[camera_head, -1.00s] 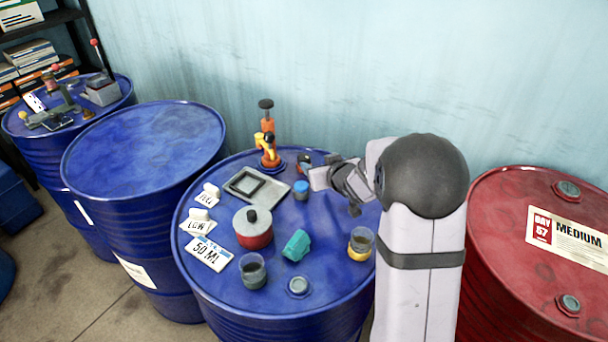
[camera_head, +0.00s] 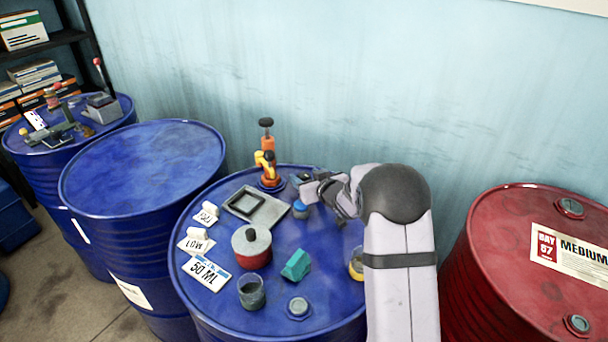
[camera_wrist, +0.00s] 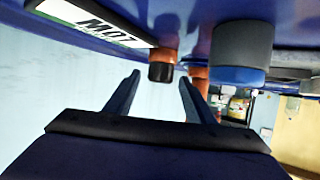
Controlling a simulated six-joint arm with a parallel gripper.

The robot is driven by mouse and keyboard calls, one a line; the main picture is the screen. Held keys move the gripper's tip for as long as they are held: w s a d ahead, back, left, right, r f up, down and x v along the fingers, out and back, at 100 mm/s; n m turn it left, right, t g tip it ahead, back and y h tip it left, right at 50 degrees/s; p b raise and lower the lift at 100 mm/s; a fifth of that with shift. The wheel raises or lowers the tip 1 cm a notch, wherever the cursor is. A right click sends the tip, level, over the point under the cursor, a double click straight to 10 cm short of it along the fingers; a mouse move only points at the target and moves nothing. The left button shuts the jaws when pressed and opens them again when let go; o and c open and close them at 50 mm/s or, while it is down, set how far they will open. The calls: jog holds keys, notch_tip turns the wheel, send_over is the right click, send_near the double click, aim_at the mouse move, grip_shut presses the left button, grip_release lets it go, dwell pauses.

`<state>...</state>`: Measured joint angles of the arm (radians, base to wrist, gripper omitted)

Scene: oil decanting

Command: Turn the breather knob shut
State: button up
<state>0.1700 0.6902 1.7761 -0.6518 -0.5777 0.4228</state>
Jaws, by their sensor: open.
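A small red post with a black knob-like top (camera_wrist: 162,68) shows between the finger ends in the wrist view, which looks upside down. I cannot tell for sure that this is the breather knob, nor whether the fingers are around it or short of it. My gripper (camera_wrist: 160,80) is open, with nothing held. That jar is large beside the fingers in the wrist view (camera_wrist: 242,55).
An orange and yellow post with a black top (camera_head: 267,150) stands just left of my gripper. The wall is close behind.

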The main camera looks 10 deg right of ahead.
jog(key=shift+x, duration=0.95)
jog(key=shift+c, duration=0.5)
jog(key=c, duration=1)
jog(key=shift+o, duration=0.2)
